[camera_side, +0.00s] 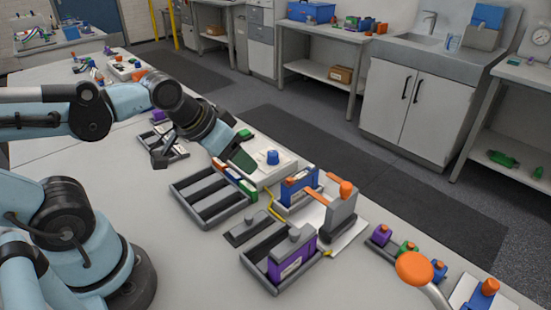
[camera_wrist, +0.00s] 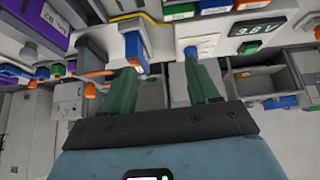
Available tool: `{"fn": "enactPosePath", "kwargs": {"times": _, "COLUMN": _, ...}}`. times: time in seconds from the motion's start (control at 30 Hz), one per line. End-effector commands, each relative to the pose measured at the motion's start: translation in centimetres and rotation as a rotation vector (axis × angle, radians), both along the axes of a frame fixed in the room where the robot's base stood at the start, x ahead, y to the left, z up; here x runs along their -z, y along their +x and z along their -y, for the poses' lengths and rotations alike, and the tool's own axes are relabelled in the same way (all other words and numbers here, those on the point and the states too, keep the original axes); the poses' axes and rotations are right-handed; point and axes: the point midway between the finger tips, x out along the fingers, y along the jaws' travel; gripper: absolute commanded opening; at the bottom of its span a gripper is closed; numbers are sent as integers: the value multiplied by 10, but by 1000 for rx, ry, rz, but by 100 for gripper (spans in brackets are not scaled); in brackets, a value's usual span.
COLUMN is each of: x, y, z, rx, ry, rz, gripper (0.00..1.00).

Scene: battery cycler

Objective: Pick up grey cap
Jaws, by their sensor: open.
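I cannot tell for certain which part is the grey cap. A small grey knob (camera_side: 294,233) sits on top of the purple battery block (camera_side: 291,263) in the side view. The purple block stands in a dark grey tray (camera_side: 262,277). My gripper (camera_side: 241,158) is above the bench, behind and left of that knob, beside the white unit with a blue knob (camera_side: 272,157). In the wrist view my gripper (camera_wrist: 162,68) has its two green fingers apart, with nothing held between them. The purple block (camera_wrist: 42,25) shows at the wrist view's upper left.
A grey clamp stand (camera_side: 341,217) with an orange top is right of the blue block (camera_side: 299,187). An empty slotted tray (camera_side: 205,193) lies below my gripper. Small coloured-capped cells (camera_side: 408,247) stand at the right.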

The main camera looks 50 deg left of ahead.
Motion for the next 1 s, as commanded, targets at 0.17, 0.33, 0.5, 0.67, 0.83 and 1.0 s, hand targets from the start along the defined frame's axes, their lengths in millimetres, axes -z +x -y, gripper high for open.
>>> {"fn": "enactPosePath", "kwargs": {"times": 0.17, "x": 4, "y": -3, "z": 20, "rx": -50, "ry": -40, "rz": -186, "gripper": 60}}
{"fn": "enactPosePath", "kwargs": {"times": 0.33, "x": 7, "y": -10, "z": 36, "rx": -128, "ry": -47, "rz": -369, "gripper": 60}}
{"fn": "enactPosePath", "kwargs": {"times": 0.5, "x": 10, "y": -14, "z": 43, "rx": -175, "ry": -36, "rz": -456, "gripper": 60}}
{"fn": "enactPosePath", "kwargs": {"times": 0.67, "x": 21, "y": -14, "z": 43, "rx": -183, "ry": -35, "rz": -466, "gripper": 60}}
{"fn": "enactPosePath", "kwargs": {"times": 0.83, "x": 41, "y": -11, "z": 43, "rx": -182, "ry": -35, "rz": -465, "gripper": 60}}
{"fn": "enactPosePath", "kwargs": {"times": 1.0, "x": 60, "y": -9, "z": 42, "rx": -181, "ry": -36, "rz": -464, "gripper": 60}}
